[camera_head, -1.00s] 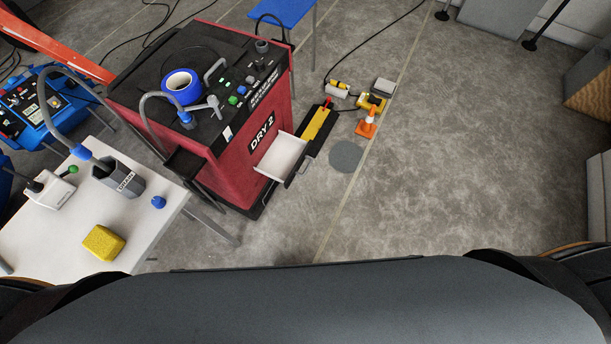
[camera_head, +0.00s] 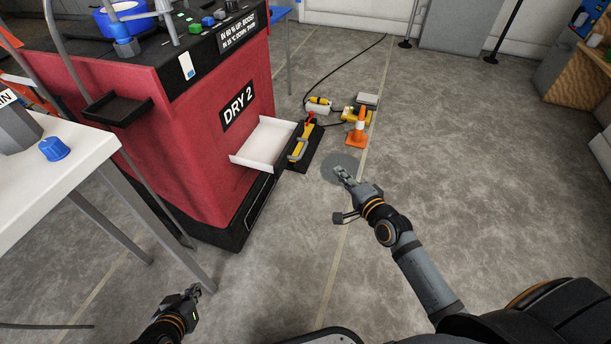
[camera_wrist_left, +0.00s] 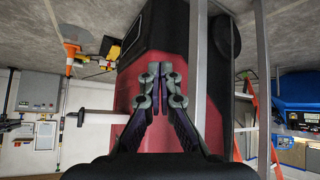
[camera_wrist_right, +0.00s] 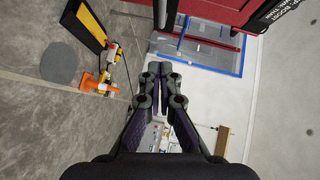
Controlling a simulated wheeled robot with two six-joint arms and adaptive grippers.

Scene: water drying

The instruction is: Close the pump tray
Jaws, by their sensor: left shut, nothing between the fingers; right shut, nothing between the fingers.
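The red machine (camera_head: 190,120) marked "DRY 2" has a white tray (camera_head: 265,142) sticking out of its right-hand side, so the tray stands open. In the left wrist view the tray's pale edge (camera_wrist_left: 97,116) juts out to the left of the red body. My left gripper (camera_head: 193,291) is shut and empty, low by the table leg and apart from the machine. My right gripper (camera_head: 343,175) is shut and empty, to the right of the tray and apart from it. The tray does not show clearly in the right wrist view.
A white table (camera_head: 60,180) with a blue knob (camera_head: 54,149) stands at the left. Beside the tray lies a black and yellow item (camera_head: 300,148). An orange cone (camera_head: 357,130) stands behind my right gripper. The floor at the right is clear.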

